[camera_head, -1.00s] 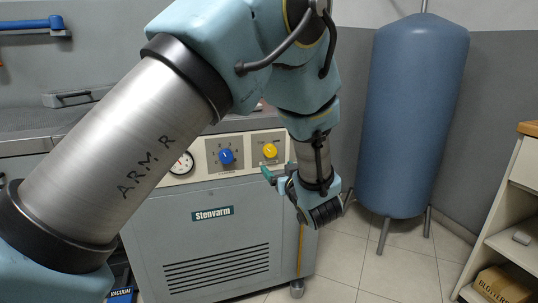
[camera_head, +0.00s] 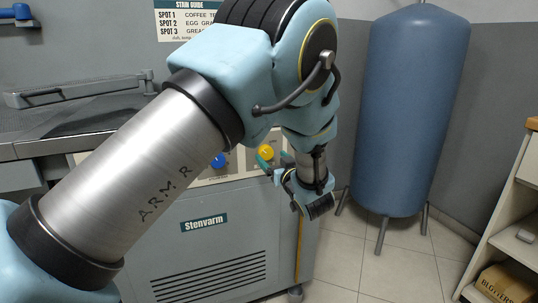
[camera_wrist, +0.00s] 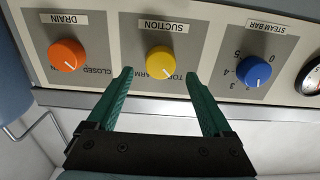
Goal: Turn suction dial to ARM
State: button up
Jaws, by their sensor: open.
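The yellow suction dial (camera_wrist: 160,62) sits on the panel under the SUCTION label, which appears upside down in the wrist view. Its white mark points to the lower right of that view. Letters including ARM show beside the dial, partly cut off by it and a finger. My gripper (camera_wrist: 158,76) is open, its two green fingers on either side of the dial's near edge with the dial between and beyond the tips; I cannot tell if they touch. In the head view the dial (camera_head: 265,152) shows beside my gripper (camera_head: 274,163).
The orange drain dial (camera_wrist: 67,55) and blue steam bar dial (camera_wrist: 254,70) flank the suction dial. A pressure gauge (camera_wrist: 312,78) is at the right edge. A blue tank (camera_head: 408,110) stands right of the machine, and a shelf (camera_head: 510,215) at far right.

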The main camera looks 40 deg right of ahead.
aim_at(267, 152)
jog(key=shift+x, duration=1.55)
grip_shut()
